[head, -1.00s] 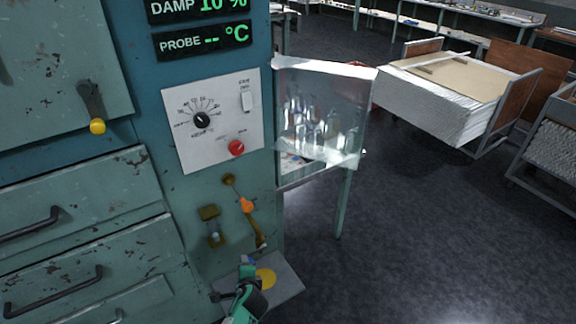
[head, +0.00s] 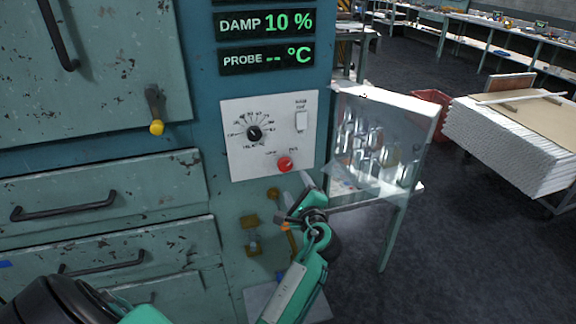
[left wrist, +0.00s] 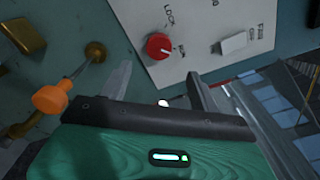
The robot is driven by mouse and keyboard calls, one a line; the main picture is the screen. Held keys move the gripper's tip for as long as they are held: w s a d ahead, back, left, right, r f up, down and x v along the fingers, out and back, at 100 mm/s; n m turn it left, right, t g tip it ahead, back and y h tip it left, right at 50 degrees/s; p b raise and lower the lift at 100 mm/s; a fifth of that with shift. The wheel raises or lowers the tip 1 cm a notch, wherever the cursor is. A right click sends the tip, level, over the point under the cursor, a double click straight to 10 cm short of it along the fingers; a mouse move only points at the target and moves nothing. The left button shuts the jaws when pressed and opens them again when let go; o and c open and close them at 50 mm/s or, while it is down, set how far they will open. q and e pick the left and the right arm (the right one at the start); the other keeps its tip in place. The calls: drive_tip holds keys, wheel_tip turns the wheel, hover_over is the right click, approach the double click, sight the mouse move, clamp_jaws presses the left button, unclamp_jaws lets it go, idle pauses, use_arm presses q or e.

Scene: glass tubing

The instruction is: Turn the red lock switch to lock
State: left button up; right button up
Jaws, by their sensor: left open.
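The red lock switch (head: 285,164) is a round red knob low on the white control panel (head: 240,165). In the left wrist view the red knob (left wrist: 159,46) shows beyond the fingers, between the printed words LOCK and RUN. A pale mark on its face points toward RUN. My left gripper (head: 296,186) is just below the knob in the head view. In the left wrist view its two fingers (left wrist: 160,82) are spread apart with nothing between them. The fingers are apart from the knob. My right gripper is not in view.
The panel also holds a black dial (head: 254,133) and a white rocker switch (head: 302,121). An orange-handled lever (left wrist: 54,97) and a brass latch (head: 252,236) are below the panel. A glass-fronted case (head: 425,108) stands close at the right.

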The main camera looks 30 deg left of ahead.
sight(286, 167)
use_arm(q)
drive_tip(key=p+x, duration=0.2)
drive_tip(key=x, duration=0.7)
drive_tip(key=shift+w+a, duration=0.15)
drive_tip(key=shift+a, duration=0.05)
drive_tip(key=shift+w+a+p, duration=0.15)
drive_tip(key=shift+a+p, duration=0.15)
drive_tip(key=c, duration=1)
drive_tip(key=shift+f, duration=0.1)
